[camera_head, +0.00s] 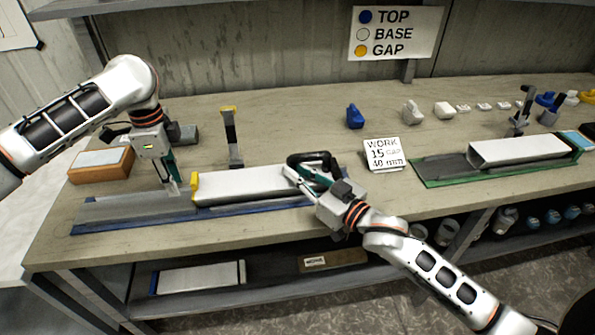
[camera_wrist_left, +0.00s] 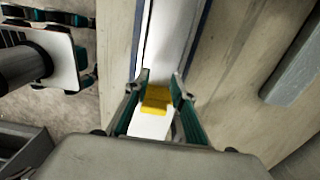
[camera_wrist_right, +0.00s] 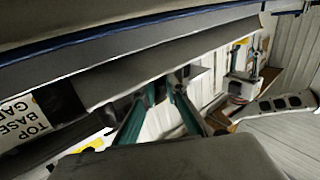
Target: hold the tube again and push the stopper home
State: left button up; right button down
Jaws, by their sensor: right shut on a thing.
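The long pale tube (camera_head: 250,182) lies in a blue-edged tray (camera_head: 120,212) on the bench. The yellow stopper (camera_head: 194,186) is at the tube's left end; the left wrist view shows it (camera_wrist_left: 157,98) between my left fingertips. My left gripper (camera_head: 178,182) points down just left of the stopper, its fingers apart with slight gaps beside the yellow. I cannot tell how deep the stopper sits. My right gripper (camera_head: 297,177) is shut on the tube near its right end, hiding that end. The right wrist view shows the tube (camera_wrist_right: 185,55) at the fingertips.
A grey post with a yellow top (camera_head: 231,135) stands behind the tube. An orange-brown block (camera_head: 101,165) is at the left. A work card (camera_head: 385,155), blue and white stoppers, and a second tube (camera_head: 520,150) in a green tray are to the right. The front bench edge is close.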

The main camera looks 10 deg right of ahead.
pick_arm(q)
jog(key=shift+r, duration=2.25)
pick_arm(e)
jog(key=shift+f, duration=0.1)
jog(key=c, duration=2)
grip_release()
jog(key=shift+o, duration=0.2)
jog(key=shift+s, duration=0.1)
jog(key=v, duration=1.2)
jog(key=shift+a, duration=0.1)
